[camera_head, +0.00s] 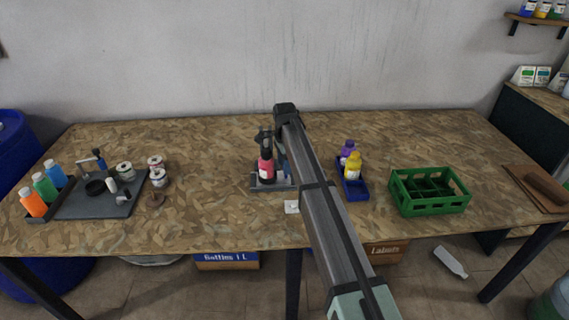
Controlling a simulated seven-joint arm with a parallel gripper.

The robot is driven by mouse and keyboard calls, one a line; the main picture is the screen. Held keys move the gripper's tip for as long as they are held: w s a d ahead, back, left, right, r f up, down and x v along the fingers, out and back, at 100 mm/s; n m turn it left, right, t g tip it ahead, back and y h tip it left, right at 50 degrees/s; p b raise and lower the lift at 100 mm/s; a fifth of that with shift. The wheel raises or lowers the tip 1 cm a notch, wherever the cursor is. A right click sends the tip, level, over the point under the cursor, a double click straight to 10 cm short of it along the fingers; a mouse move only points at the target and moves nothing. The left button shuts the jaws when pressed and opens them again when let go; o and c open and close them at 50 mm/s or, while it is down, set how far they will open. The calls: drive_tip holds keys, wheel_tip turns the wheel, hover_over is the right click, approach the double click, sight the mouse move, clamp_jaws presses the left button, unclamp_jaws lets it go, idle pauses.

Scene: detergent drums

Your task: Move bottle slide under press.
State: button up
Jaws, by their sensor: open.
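A pink-red bottle (266,169) with a pale label stands upright on a grey base (258,188) near the middle of the table. The base looks like part of the press and slide; my arm hides much of its right side, so I cannot tell the slide from the press. My gripper (265,143), small and dark, is open at the top of the bottle. Whether its fingers touch the bottle is too small to tell.
To the right are a blue tray (355,193) with purple and yellow bottles and a green crate (430,202).

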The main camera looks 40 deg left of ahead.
wheel_tip(320, 180, up, 14)
idle(0.6)
drive_tip(key=shift+w+f, duration=0.1)
idle(0.4)
